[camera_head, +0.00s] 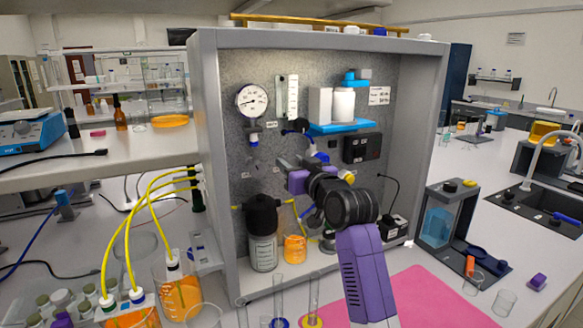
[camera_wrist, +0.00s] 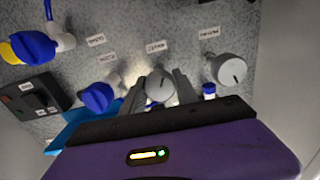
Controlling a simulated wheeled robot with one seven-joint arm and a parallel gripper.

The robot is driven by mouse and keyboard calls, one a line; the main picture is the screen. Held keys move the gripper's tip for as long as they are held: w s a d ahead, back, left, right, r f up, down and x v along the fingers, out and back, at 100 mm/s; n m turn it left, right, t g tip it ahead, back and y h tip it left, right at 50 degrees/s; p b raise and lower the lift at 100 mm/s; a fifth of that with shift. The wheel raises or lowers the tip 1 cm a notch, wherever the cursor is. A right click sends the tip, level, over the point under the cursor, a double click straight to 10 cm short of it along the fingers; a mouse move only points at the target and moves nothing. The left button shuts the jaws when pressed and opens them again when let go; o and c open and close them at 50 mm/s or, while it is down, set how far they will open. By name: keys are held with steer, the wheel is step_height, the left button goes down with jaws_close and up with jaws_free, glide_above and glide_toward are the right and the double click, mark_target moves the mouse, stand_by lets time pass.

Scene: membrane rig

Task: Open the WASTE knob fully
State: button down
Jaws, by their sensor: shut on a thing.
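In the wrist view, my gripper (camera_wrist: 158,90) has its two grey fingers on either side of a round grey knob (camera_wrist: 160,86) with a dark pointer line, and is shut on it. A small white label (camera_wrist: 157,46) is on the panel beyond this knob; its print is too blurred to read surely, so I cannot confirm that it says WASTE. In the head view, my gripper (camera_head: 297,166) is up against the speckled panel, and my arm hides the knob it holds.
A second grey knob (camera_wrist: 230,70) is to the right of my fingers and a blue knob (camera_wrist: 98,97) close to the left. In the head view, a gauge (camera_head: 251,101) and a blue shelf (camera_head: 341,127) are above. A dark-capped bottle (camera_head: 263,250) and an orange-filled flask (camera_head: 294,248) stand below.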

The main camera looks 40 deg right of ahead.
steer(key=n+b, duration=0.1)
steer(key=n, duration=0.4)
steer(key=shift+f+n, duration=0.15)
steer(key=shift+n, duration=0.15)
steer(key=shift+b, duration=0.3)
steer(key=c, duration=0.9)
jaws_free()
steer(key=b+v, duration=0.1)
steer(key=v, duration=0.7)
